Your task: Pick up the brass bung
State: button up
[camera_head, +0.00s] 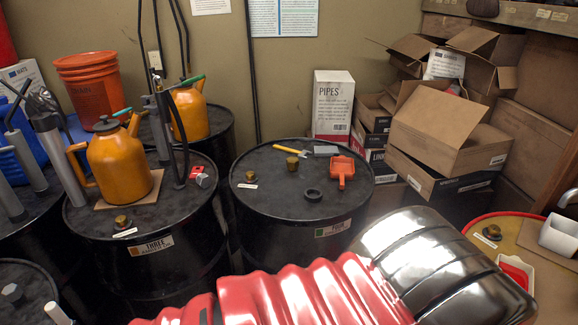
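Several small brass pieces show, and I cannot tell for sure which is the task's bung. A brass bung (292,162) stands on the black drum (262,215) in the middle, near a yellow-handled tool. Another brass fitting (251,177) sits on the same lid at left, beside a white tag. A similar brass fitting (122,221) is on the drum marked THREE (180,245), and one (491,233) is on the yellow-topped drum (518,258) at right. My gripper is not in view.
The middle lid also holds a yellow-handled tool (292,150), an orange scoop-like item (342,171) and a black ring (313,195). Orange cans (119,168) stand at left. Boxes (440,130) are stacked behind right.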

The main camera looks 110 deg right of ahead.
aim_at(293, 164)
jog(key=z, duration=3.9)
